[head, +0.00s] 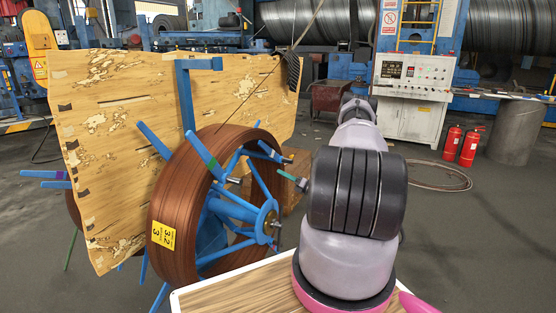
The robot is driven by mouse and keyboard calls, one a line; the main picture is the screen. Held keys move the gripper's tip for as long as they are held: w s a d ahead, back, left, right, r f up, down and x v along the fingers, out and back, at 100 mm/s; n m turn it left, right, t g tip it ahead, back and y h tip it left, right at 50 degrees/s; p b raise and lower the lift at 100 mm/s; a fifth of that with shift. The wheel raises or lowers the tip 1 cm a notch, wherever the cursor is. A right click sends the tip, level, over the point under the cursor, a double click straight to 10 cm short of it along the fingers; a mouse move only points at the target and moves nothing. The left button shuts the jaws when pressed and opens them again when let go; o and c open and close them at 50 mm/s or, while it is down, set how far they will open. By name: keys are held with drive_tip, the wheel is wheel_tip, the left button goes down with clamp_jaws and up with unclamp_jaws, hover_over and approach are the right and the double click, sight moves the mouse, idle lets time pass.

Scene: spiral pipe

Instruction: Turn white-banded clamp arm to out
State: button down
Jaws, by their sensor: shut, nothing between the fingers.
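A brown coil (172,215) of wound strip with a yellow label stands upright around a blue spoked wheel (240,208) left of centre. Several blue clamp arms stick out around its rim. One at the upper left (153,140) is angled up and out. One at the top (200,151) carries a green band. One at the upper right (268,151) reaches toward a dark end. I cannot make out for sure which arm has the white band. My arm rises from the bottom, right of the coil, and its far end is hidden behind its own links, so my gripper is not visible.
A worn yellow board (110,110) stands behind the coil, with a blue post (187,95) in front of it. More blue arms (45,174) show at far left. A control cabinet (410,95) and red extinguishers (452,142) stand at back right.

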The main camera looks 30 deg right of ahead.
sight(270, 153)
drive_tip(key=w+a+r, duration=0.2)
drive_tip(key=w+r, duration=0.2)
drive_tip(key=w, duration=0.6)
drive_tip(key=shift+a+r, duration=0.2)
drive_tip(key=shift+r, duration=0.2)
drive_tip(key=shift+w, duration=0.1)
